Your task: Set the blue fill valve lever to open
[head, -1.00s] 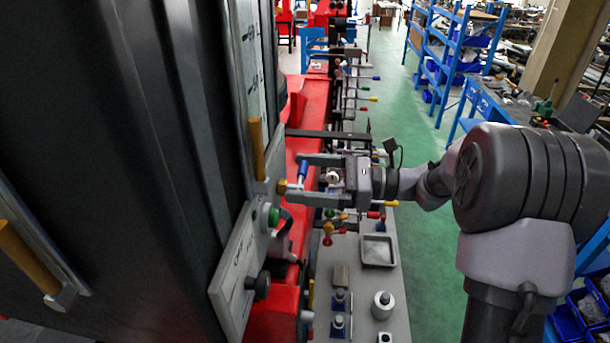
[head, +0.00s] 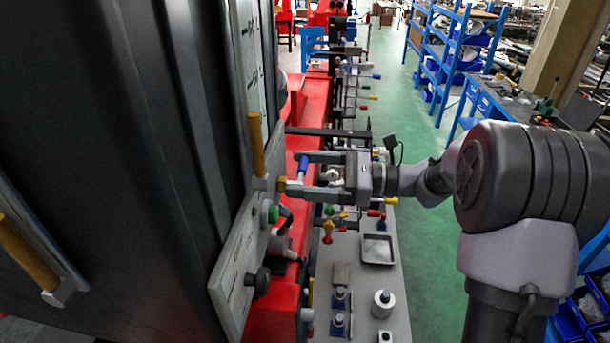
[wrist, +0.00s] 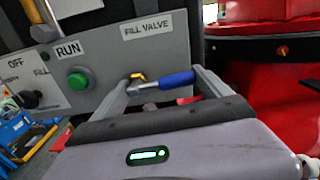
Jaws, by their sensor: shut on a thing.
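The fill valve lever has a blue handle (head: 302,166) and a metal stem, and it juts from the grey panel. In the wrist view the blue handle (wrist: 177,80) lies nearly level under the "FILL VALVE" label (wrist: 147,28), with a yellow piece (wrist: 137,76) at the stem's left end. My gripper (head: 293,172) is shut on the lever, its fingers well apart. In the wrist view, one finger of my gripper (wrist: 164,82) is by the stem's left end and the other by the handle's right end. The exact contact is partly hidden.
A green RUN button (wrist: 78,82) and a black knob (wrist: 31,99) sit left of the lever on the same panel. A yellow-handled bar (head: 257,145) stands close to my fingers. A grey bench with a tray (head: 377,249) and small parts lies below. Green floor is clear beyond.

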